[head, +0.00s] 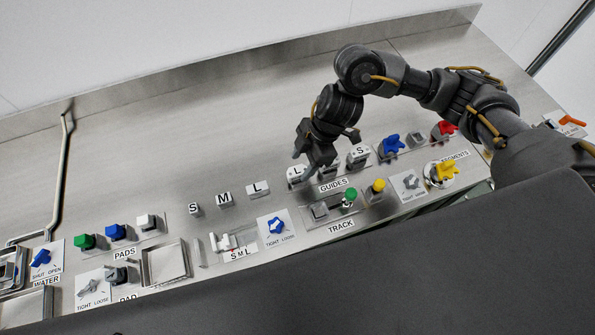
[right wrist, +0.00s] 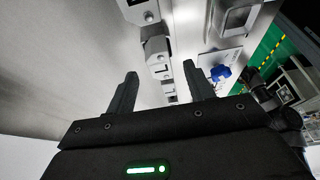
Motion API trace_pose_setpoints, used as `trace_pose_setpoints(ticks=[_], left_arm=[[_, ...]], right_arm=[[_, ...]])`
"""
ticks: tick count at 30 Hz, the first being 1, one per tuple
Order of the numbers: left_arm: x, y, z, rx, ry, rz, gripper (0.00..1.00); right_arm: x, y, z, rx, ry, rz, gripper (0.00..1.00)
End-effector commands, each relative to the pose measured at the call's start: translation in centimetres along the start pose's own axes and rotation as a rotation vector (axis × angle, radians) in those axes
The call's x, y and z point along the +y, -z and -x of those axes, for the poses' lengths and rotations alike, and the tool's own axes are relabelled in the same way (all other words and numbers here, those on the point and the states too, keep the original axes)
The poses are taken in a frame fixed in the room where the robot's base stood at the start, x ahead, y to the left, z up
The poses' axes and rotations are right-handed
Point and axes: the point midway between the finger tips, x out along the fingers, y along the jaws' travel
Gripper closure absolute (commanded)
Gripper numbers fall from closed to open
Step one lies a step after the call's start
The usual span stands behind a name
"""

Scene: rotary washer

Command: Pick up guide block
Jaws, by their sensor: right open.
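A row of small light grey guide blocks stands behind the GUIDES label, with an L guide block (head: 296,174) and an S guide block (head: 358,158) on either side of one that is partly hidden. Loose blocks marked S (head: 194,209), M (head: 225,199) and L (head: 259,188) stand to the left. My right gripper (head: 313,160) is open and empty, above or close behind the L guide block. In the right wrist view, several guide blocks (right wrist: 157,48) run in a line between the two spread fingers (right wrist: 160,72). The exact gap to them is unclear. My left gripper is not in view.
The steel counter (head: 150,150) is clear behind the row. Blue (head: 391,146) and red (head: 443,130) pieces stand right of the guides.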

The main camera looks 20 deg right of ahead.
Motion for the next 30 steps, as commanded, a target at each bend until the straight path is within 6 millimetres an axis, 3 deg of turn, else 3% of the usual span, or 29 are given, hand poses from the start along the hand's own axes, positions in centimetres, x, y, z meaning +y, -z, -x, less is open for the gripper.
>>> trace_pose_setpoints(ticks=[7, 16, 27, 30], left_arm=[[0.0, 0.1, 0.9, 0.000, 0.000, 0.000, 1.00], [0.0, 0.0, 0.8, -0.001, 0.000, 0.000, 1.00], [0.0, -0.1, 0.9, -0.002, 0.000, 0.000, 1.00], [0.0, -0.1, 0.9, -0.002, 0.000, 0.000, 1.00]], right_arm=[[-0.1, 0.1, -3.3, 0.000, 0.003, -0.001, 0.47], [0.0, 0.1, -3.8, 0.000, 0.001, 0.001, 0.47], [0.0, 0.1, -3.8, 0.001, 0.001, 0.001, 0.96], [0.0, 0.1, -3.8, 0.001, 0.000, 0.001, 0.96]])
